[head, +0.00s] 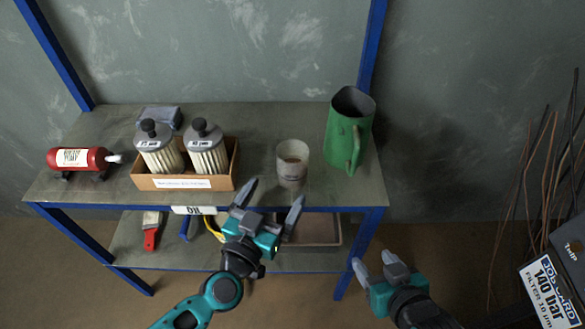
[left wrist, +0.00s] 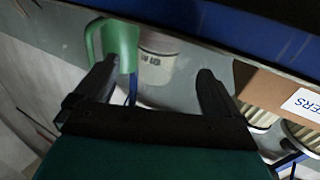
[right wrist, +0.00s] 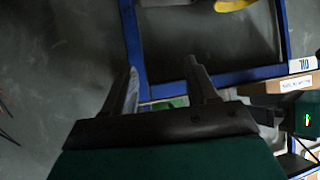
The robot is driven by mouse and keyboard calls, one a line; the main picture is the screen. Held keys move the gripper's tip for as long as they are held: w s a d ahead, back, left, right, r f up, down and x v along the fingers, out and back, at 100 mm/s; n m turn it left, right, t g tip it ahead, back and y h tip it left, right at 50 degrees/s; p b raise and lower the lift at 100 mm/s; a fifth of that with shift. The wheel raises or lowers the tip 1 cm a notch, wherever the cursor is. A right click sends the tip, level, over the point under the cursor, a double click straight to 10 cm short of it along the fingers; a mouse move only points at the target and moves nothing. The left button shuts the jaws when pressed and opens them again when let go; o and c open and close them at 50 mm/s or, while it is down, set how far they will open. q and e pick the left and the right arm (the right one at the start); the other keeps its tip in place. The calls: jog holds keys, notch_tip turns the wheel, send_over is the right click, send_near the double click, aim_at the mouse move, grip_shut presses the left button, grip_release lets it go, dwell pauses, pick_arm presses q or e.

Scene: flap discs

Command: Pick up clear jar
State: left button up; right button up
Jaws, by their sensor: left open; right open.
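The clear jar (head: 292,165) stands upright on the grey shelf top, near its front edge, between the filter box and the green jug. It looks whitish and translucent, with small dark print. In the left wrist view the jar (left wrist: 157,62) shows between the two fingers, beyond the shelf edge. My left gripper (head: 270,203) is open and empty, in front of the shelf edge and just short of the jar. My right gripper (head: 374,266) is open and empty, lower and to the right, off the shelf's front right corner.
A green jug (head: 349,132) stands right of the jar. A cardboard box (head: 183,183) with two filters (head: 207,148) stands left of it. A red cylinder (head: 80,158) lies at far left. A lower shelf holds a tray (head: 318,232) and a red-handled brush (head: 151,236).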

aim_at(298, 157)
pick_arm(q)
jog(key=b+x, duration=0.1)
jog(key=x, duration=0.4)
jog(key=b+x, duration=0.1)
jog(key=x, duration=0.4)
jog(key=shift+w+d+f, duration=0.2)
jog(key=shift+w+d, duration=0.1)
jog(key=c, duration=1.1)
